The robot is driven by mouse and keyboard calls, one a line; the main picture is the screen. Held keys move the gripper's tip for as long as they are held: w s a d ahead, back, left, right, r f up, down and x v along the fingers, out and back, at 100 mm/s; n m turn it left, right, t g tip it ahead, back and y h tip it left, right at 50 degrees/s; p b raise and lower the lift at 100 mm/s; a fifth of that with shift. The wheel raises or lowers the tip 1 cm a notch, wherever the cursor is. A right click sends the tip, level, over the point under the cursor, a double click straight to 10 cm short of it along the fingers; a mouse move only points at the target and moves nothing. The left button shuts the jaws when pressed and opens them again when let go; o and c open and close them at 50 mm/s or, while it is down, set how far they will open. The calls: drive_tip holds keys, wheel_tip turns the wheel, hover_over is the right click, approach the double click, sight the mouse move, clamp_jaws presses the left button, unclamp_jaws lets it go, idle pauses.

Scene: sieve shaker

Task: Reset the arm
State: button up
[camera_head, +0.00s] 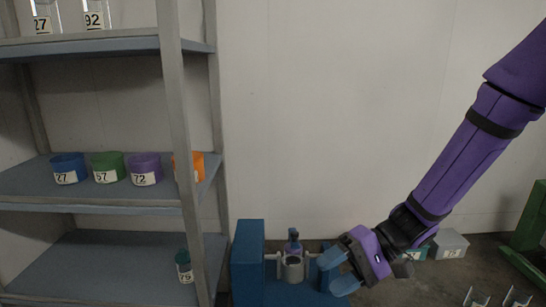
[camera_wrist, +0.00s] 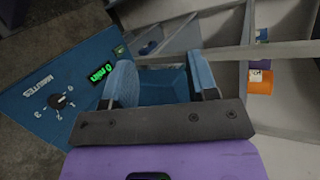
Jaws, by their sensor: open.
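My purple arm comes down from the upper right, and my gripper (camera_head: 334,273) is open beside the right side of the blue sieve shaker (camera_head: 249,262). A grey cylinder (camera_head: 293,269) sits in the middle of the shaker, with a small blue-and-purple piece above it. In the wrist view my gripper's two blue fingers (camera_wrist: 163,80) are spread apart with nothing held between them. The shaker's blue panel (camera_wrist: 50,82) shows there on the left, with a black minutes dial (camera_wrist: 62,101) and a green display (camera_wrist: 100,73) reading 0 min.
A grey shelf rack (camera_head: 95,207) stands at the left. Its middle level holds blue (camera_head: 68,168), green (camera_head: 108,167), purple (camera_head: 146,169) and orange (camera_head: 197,166) cups. A dark green container (camera_head: 184,267) is below. Open space lies above the shaker.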

drive_tip(key=s+d+r+t+h, duration=0.4)
drive_tip(key=s+d+r+h, duration=0.1)
drive_tip(key=d+r, duration=0.4)
drive_tip(key=s+d+r+t+h, duration=0.5)
drive_tip(key=d+r+h, duration=0.2)
drive_tip(key=d+r, duration=0.2)
drive_tip(key=shift+s+d+r+h, duration=0.25)
drive_tip(key=shift+d+r+h, duration=0.05)
drive_tip(key=shift+d+r, duration=0.1)
drive_tip(key=shift+f, duration=0.1)
idle(1.3)
